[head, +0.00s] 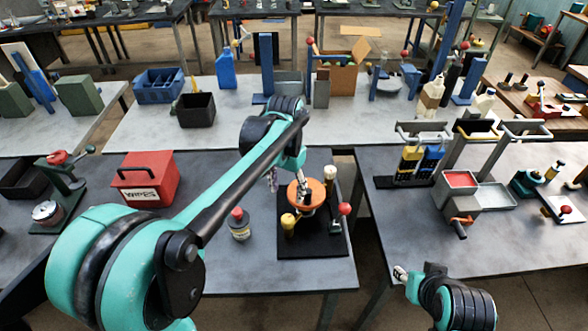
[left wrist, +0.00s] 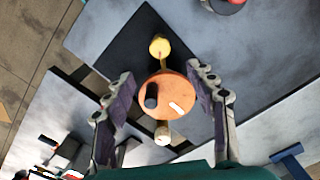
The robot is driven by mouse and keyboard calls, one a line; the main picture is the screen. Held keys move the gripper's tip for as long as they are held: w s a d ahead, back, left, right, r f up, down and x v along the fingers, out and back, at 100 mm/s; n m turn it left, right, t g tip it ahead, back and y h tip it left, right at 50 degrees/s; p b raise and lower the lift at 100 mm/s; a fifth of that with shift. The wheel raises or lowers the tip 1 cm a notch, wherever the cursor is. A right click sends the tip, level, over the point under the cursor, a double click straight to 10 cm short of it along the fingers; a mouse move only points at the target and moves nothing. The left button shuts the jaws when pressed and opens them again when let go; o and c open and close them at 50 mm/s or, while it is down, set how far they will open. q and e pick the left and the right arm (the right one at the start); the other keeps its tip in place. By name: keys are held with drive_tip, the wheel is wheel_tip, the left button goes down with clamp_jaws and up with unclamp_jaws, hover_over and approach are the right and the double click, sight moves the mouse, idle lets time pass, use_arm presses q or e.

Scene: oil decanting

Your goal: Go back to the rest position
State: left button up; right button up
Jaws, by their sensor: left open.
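My left arm reaches in from the left in the head view, and its gripper (head: 272,180) hangs just left of an orange disc (head: 308,194). In the left wrist view the left gripper (left wrist: 160,72) is open and empty, its two fingers wide apart. The orange disc (left wrist: 168,97) shows between them, and I cannot tell how far below it lies. The disc belongs to a fixture on a black base plate (head: 312,247), with a yellow knob (head: 288,221) and a red knob (head: 345,208). My right gripper (head: 400,272) shows small at the lower right; its jaws are unclear.
A red box (head: 146,179) stands farther left. A grey box with a crank (head: 458,190) and trays stand on the right table (head: 400,240). A gap separates the two front tables.

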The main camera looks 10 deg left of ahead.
use_arm(q)
drive_tip(key=s+a+f+n+t+b, duration=0.1)
drive_tip(key=s+f+t, duration=0.1)
drive_tip(key=s, duration=0.6)
drive_tip(key=s+a+f+n+t+b, duration=0.1)
drive_tip(key=s+f+n+t+b, duration=0.1)
drive_tip(key=s+t, duration=0.3)
drive_tip(key=s+f, duration=0.1)
drive_tip(key=s, duration=0.2)
drive_tip(key=shift+s+a+f+b, duration=0.2)
drive_tip(key=shift+s+a+b, duration=0.1)
drive_tip(key=shift+s+a, duration=0.1)
idle(1.4)
